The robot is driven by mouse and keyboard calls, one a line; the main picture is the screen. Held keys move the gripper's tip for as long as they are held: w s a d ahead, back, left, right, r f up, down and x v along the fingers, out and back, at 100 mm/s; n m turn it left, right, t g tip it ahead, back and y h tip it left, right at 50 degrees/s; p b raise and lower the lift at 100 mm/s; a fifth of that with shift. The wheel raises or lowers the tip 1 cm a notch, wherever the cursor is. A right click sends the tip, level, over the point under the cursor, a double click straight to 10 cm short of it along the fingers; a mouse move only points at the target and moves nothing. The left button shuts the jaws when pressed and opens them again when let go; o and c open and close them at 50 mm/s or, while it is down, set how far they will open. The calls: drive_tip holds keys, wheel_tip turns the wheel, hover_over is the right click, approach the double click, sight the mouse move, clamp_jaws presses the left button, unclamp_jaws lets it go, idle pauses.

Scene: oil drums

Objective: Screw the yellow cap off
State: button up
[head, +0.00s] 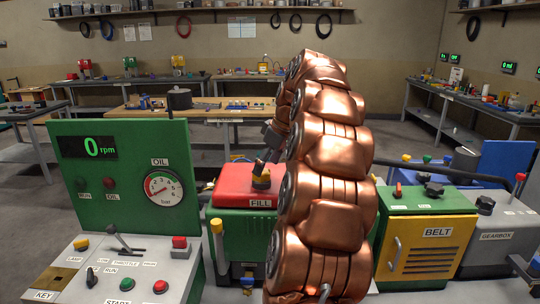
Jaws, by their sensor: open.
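My gripper (265,166) is small and dark in the head view and points down at the cap. Its fingers are open and right at the top of the cap, with dark parts overlapping it. I cannot tell whether they touch it or stand on both sides of it. My copper arm hides the right part of the tank and some of the gripper.
A green panel (125,150) with an rpm display and an oil gauge stands at left, behind a grey control box (120,270) with levers and buttons. A yellow-topped stick (217,235) rises left of the tank's front. The BELT box (430,250) and GEARBOX (497,250) stand at right.

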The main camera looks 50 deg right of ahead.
sight(264, 171)
drive_tip(key=shift+p+x, duration=0.35)
drive_tip(key=shift+x, duration=1.25)
drive_tip(key=c, duration=1.2)
drive_tip(key=shift+f, duration=0.1)
drive_tip(key=shift+n+y+b, duration=0.6)
drive_tip(key=shift+n+b, duration=0.4)
drive_tip(key=shift+n, duration=0.3)
drive_tip(key=shift+d+n+g+y, duration=0.15)
drive_tip(key=shift+n+g+y, duration=0.35)
drive_tip(key=shift+n, duration=1.3)
